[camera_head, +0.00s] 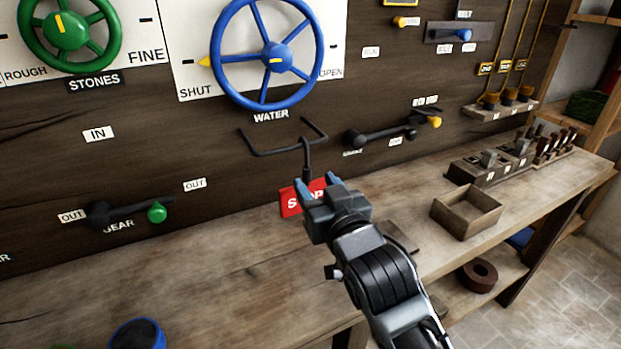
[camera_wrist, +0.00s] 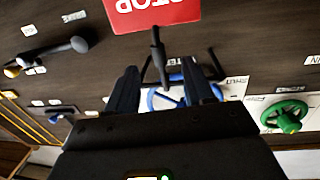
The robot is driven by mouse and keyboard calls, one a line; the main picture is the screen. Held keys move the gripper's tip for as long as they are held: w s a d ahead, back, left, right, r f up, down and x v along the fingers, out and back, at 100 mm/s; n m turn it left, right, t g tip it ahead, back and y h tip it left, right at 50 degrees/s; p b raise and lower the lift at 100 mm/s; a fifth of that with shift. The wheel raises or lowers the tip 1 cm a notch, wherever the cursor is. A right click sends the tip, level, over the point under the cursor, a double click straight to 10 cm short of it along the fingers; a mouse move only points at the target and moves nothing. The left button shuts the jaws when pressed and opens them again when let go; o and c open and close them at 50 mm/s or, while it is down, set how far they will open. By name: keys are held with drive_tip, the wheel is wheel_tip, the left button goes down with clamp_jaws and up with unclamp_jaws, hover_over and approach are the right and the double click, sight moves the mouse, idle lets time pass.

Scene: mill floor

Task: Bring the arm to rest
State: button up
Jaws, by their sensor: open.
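My gripper (camera_head: 318,184) is in the middle of the head view, in front of the dark panel and above the workbench. Its two blue-grey fingers are apart, and no object is held in them. In the wrist view the fingers (camera_wrist: 162,84) stand on either side of a dark rod with a forked bracket (camera_wrist: 157,50); I cannot tell whether they touch it. This bracket (camera_head: 306,150) is just above the fingertips in the head view. A red STOP sign (camera_head: 290,203) is behind the gripper, partly hidden by it.
A blue water wheel (camera_head: 275,57) and a green stones wheel (camera_head: 67,30) are on the panel. A black lever with a yellow end (camera_head: 385,135) is right of my gripper, and a gear lever with a green knob (camera_head: 130,213) is left. An open wooden box (camera_head: 467,212) stands on the bench (camera_head: 230,270).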

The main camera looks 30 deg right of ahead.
drive_tip(key=shift+g+y, duration=0.3)
drive_tip(key=shift+g, duration=0.1)
drive_tip(key=s+f, duration=0.2)
drive_tip(key=s, duration=0.1)
drive_tip(key=s+a+f, duration=0.1)
drive_tip(key=s+f, duration=0.1)
drive_tip(key=s, duration=0.2)
drive_tip(key=s+a+f, duration=0.1)
drive_tip(key=s+f, duration=0.1)
drive_tip(key=s, duration=0.2)
drive_tip(key=shift+s+a, duration=0.1)
drive_tip(key=shift+a, duration=0.05)
drive_tip(key=s+f+n+g+y, duration=0.1)
drive_tip(key=s+g, duration=0.1)
drive_tip(key=s, duration=3)
drive_tip(key=shift+d, duration=0.45)
